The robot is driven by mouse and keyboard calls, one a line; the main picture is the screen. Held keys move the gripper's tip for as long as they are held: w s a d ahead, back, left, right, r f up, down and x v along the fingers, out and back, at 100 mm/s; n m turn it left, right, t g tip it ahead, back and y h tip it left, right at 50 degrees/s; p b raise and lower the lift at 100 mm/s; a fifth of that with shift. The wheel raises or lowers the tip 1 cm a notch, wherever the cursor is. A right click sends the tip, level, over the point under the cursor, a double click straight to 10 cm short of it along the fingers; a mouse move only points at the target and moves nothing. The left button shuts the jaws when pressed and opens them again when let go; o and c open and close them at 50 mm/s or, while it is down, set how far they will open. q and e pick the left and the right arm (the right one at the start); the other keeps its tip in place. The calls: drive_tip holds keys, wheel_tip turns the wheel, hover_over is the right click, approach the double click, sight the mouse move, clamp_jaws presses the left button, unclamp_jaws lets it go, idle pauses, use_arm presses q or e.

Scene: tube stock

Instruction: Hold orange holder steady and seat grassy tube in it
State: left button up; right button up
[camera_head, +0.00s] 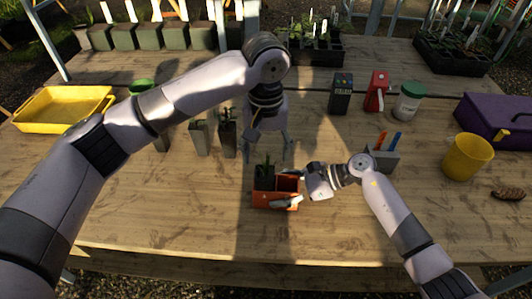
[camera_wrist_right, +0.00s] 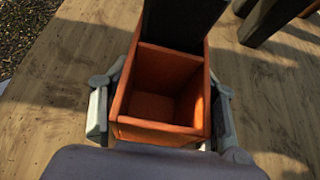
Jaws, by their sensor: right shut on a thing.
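The orange holder (camera_head: 275,205) stands on the table at front centre; it fills the middle of the right wrist view (camera_wrist_right: 158,132). A dark tube (camera_head: 264,183) with green grassy leaves sits in its left compartment in the head view. The tube (camera_wrist_right: 183,22) shows in the far compartment in the wrist view; its base is hidden. The other compartment is empty. My right gripper (camera_wrist_right: 160,112) is shut on the holder, a finger along each side.
Two grey-green tubes with plants (camera_head: 200,139) (camera_head: 228,139) stand left of my left gripper. A grey caddy (camera_head: 383,160) with orange and blue sticks stands right of the holder. A yellow tray (camera_head: 62,108) lies left, a yellow bucket (camera_head: 467,158) right. The front table strip is clear.

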drive_tip(key=shift+s+d+f, duration=0.1)
drive_tip(key=shift+s+f, duration=0.05)
drive_tip(key=shift+f, duration=0.35)
drive_tip(key=o, duration=0.5)
drive_tip(key=shift+o, duration=1.3)
drive_tip(key=shift+w, duration=0.3)
drive_tip(key=shift+o, duration=1)
drive_tip(key=shift+r, duration=0.25)
drive_tip(key=v, duration=1.2)
drive_tip(key=shift+r, duration=0.1)
drive_tip(key=shift+s, duration=0.1)
